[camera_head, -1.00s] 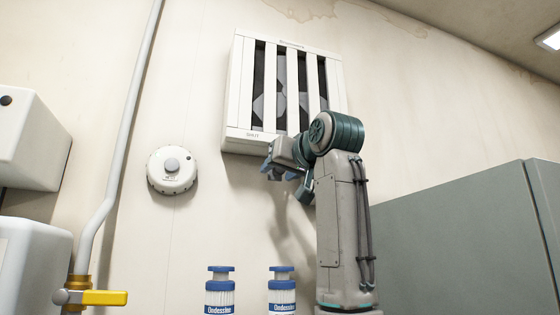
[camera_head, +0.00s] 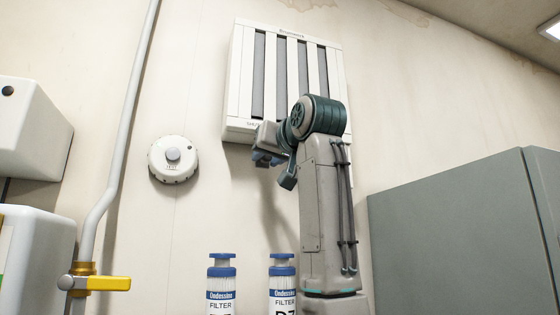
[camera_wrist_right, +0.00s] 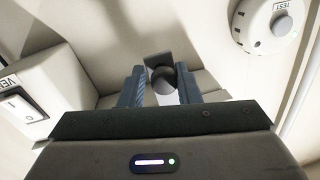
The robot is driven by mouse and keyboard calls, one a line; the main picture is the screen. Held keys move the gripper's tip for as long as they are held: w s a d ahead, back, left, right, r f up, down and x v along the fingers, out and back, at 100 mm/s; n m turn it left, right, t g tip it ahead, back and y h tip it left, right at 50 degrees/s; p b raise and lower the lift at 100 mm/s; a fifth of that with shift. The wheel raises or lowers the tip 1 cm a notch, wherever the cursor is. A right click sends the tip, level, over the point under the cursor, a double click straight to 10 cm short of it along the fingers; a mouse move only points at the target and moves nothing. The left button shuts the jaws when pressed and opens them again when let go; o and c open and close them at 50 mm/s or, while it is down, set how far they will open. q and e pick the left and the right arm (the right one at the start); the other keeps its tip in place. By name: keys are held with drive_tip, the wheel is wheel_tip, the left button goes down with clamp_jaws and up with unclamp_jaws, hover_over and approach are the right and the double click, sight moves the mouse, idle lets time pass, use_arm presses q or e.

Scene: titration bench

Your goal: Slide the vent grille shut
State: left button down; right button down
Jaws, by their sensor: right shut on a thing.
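The white vent grille (camera_head: 284,85) is on the wall at upper middle in the head view. Its upright slots show plain light grey, with no dark fan visible behind them. My right gripper (camera_head: 265,160) is at its lower edge, near the "SHUT" lettering, which my arm partly covers. In the right wrist view my right gripper (camera_wrist_right: 160,72) has its blue fingers on both sides of a dark round knob (camera_wrist_right: 163,82), shut on it. My left gripper is not in view.
A pipe with a yellow valve handle (camera_head: 108,284) runs up the left. Two filter bottles (camera_head: 221,285) stand below. A grey-green cabinet (camera_head: 450,215) fills the right.

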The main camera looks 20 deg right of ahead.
drive_tip(key=shift+a, duration=0.15)
drive_tip(key=c, duration=1.5)
unclamp_jaws()
drive_tip(key=o, duration=0.3)
drive_tip(key=shift+a, duration=0.4)
drive_tip(key=shift+d, duration=0.1)
drive_tip(key=shift+d, duration=0.1)
